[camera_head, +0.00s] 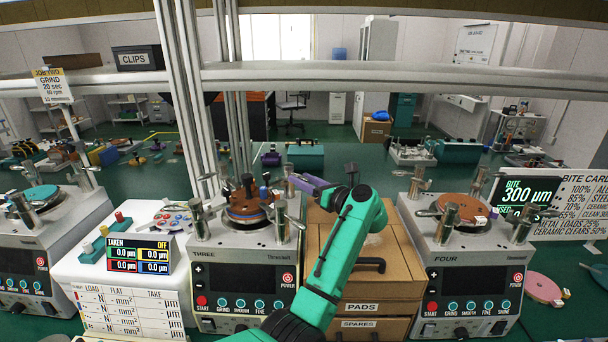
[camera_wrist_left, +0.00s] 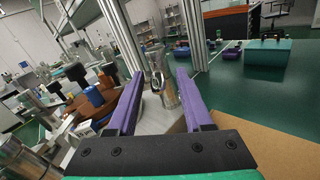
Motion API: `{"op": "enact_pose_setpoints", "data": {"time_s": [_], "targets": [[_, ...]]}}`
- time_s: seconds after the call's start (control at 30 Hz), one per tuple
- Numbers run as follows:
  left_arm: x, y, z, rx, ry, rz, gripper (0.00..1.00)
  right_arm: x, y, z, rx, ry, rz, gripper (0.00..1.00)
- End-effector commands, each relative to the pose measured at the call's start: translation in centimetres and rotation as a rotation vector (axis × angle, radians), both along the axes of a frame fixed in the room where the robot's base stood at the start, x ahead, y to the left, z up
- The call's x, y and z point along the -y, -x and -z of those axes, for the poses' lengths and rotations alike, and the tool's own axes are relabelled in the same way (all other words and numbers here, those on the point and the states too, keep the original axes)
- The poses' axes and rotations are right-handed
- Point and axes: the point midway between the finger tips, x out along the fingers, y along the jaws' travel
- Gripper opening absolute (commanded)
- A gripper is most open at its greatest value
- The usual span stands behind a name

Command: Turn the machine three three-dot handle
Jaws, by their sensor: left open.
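Machine three (camera_head: 240,262), labelled THREE, stands left of centre in the head view. It has a brown round plate (camera_head: 248,206) with metal posts and short handles around it. My left gripper (camera_head: 296,180) has purple fingers and reaches to the machine's back right side. In the left wrist view the fingers (camera_wrist_left: 159,78) are apart, and a shiny metal post (camera_wrist_left: 161,76) stands between or just beyond their tips. I cannot tell if they touch it. Dot marks on the handles are too small to read. My right gripper is not in view.
A wooden drawer unit (camera_head: 393,267), labelled PADS and SPARES, stands under my arm. Machine four (camera_head: 462,265) is to the right. A white readout console (camera_head: 124,268) is to the left. Upright metal frame posts (camera_head: 186,100) rise behind machine three.

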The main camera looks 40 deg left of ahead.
Motion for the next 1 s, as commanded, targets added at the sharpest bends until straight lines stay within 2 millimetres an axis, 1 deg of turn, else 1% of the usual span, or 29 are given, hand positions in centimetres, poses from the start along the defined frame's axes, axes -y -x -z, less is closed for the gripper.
{"op": "enact_pose_setpoints", "data": {"time_s": [0.2, 0.23, 0.27, 0.3, 0.33, 0.37, 1.0], "targets": [[-0.12, -0.02, 0.05, 0.001, 0.000, 0.000, 0.51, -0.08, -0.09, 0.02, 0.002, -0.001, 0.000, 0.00], [-0.12, -0.03, 0.05, 0.001, 0.000, 0.000, 0.47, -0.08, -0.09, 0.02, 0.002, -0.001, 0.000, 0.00], [-0.11, -0.01, 0.05, 0.001, 0.000, 0.000, 0.36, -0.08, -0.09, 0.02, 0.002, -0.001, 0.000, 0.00], [-0.11, -0.02, 0.04, 0.001, 0.000, 0.000, 0.20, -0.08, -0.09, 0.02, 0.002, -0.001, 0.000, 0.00], [-0.10, -0.01, 0.05, 0.001, 0.000, 0.000, 0.09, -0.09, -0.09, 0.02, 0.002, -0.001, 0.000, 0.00], [-0.10, -0.03, 0.04, 0.000, 0.000, 0.000, 0.00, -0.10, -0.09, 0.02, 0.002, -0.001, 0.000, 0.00], [-0.08, -0.01, 0.05, 0.000, -0.001, 0.000, 0.00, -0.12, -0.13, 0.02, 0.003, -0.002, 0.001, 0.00]]}}
